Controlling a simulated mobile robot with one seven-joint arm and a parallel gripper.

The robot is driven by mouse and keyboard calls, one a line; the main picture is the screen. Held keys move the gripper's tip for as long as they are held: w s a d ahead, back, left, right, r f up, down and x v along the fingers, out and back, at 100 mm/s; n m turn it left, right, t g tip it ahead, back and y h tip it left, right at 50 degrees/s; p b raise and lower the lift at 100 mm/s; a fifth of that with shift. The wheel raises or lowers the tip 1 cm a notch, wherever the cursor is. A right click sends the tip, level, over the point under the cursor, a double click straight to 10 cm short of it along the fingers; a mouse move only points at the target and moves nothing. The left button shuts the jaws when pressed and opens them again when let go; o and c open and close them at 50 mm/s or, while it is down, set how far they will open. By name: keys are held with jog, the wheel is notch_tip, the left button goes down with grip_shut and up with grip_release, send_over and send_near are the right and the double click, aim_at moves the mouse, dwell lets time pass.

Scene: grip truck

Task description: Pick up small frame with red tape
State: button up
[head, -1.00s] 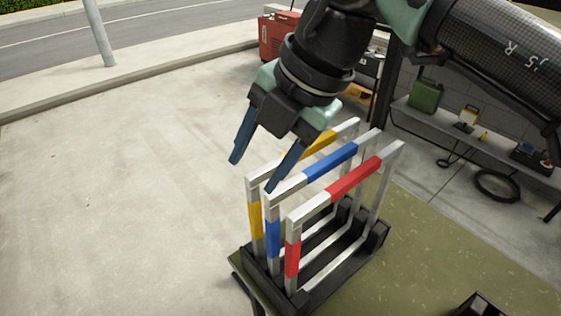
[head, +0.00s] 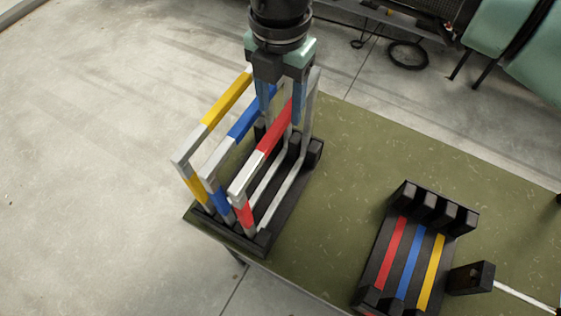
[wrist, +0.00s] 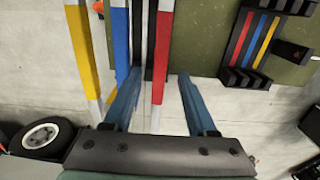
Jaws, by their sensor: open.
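The frame with red tape (head: 274,130) stands upright in a black rack (head: 262,240). It is the right-hand one of three silver frames, beside those with blue tape (head: 243,123) and yellow tape (head: 226,98). My gripper (head: 281,112) is open, pointing down over the far part of the red-taped top bar. In the wrist view, the red-taped bar (wrist: 163,50) runs between the two blue fingers (wrist: 159,75), with a gap to each. The left finger is on the side towards the blue-taped frame. I cannot tell how far the fingertips reach down.
The rack stands on a green table (head: 345,165). A second black rack (head: 378,262) with red, blue and yellow strips and no frames lies at right, beside a small black block (head: 471,277). Concrete floor is open at left.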

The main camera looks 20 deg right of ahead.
aim_at(281, 119)
jog(key=shift+s+f+p, duration=0.1)
jog(key=shift+f+p, duration=0.25)
jog(key=shift+p, duration=0.1)
jog(key=f, duration=0.1)
jog(key=f+p, duration=0.1)
jog(key=f, duration=0.2)
jog(key=shift+w+d, duration=0.15)
jog(key=shift+w, duration=0.1)
grip_shut()
dwell(0.8)
